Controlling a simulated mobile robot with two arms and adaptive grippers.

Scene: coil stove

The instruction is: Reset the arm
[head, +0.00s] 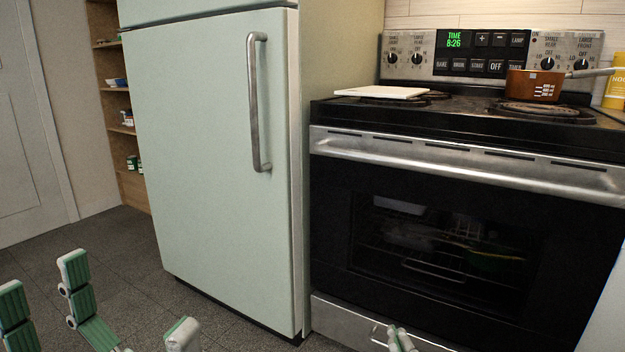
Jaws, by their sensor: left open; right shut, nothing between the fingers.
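My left gripper (108,298) is at the bottom left of the head view, above the dark floor and in front of the fridge. Its green, pale-edged fingers are spread apart, with nothing between them. My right gripper (400,340) is at the bottom edge, right of centre, in front of the oven's lower drawer. Only its fingertips show, close together and shut on nothing. The rest of both grippers is cut off by the frame's lower edge.
A pale green fridge (215,180) stands closed beside a black stove (335,215) with its oven door closed. A copper pot (535,86) and a white board (382,92) are on the stovetop. Shelves (115,90) stand at the left. Floor (110,235) is clear left of the fridge.

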